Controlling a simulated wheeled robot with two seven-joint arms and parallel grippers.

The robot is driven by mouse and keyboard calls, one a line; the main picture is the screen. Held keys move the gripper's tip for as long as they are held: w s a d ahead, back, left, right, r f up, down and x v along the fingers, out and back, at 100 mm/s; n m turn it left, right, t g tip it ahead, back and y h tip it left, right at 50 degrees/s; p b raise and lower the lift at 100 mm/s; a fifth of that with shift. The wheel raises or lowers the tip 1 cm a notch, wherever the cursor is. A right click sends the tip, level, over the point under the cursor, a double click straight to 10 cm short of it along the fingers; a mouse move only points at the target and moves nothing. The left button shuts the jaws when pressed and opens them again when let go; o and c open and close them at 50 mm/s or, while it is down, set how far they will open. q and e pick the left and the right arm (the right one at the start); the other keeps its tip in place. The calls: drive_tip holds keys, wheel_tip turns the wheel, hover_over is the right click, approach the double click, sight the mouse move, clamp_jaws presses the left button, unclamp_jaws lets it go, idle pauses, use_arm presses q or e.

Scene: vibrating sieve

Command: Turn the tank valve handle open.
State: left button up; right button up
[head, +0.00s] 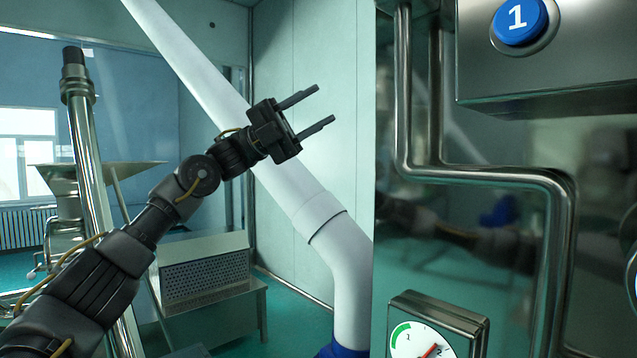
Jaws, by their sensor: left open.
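My left gripper (325,103) is raised near the middle of the head view, in front of the white pipe. Its two fingers are apart, point right and hold nothing. They point toward a polished steel panel (405,255), with a visible gap in the picture between the fingertips and the panel's edge. I cannot make out a tank valve handle in this view. My right gripper is not in view.
A thick white pipe (275,180) slants down behind my left gripper. Steel tubing (480,175), a dial box (440,320) with a red needle, and a blue button (519,20) marked 1 are at right. A perforated metal box (205,275) stands behind.

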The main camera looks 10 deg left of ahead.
use_arm(q)
drive_tip(key=w+f+n+t+h+b, duration=0.1)
drive_tip(key=w+f+n+t, duration=0.4)
drive_tip(key=w+f, duration=0.4)
wheel_tip(320, 180, down, 4)
drive_tip(key=shift+w+a+r+n+t+b, duration=0.25)
drive_tip(key=shift+a+n+t+b, duration=0.15)
drive_tip(key=shift+n, duration=0.4)
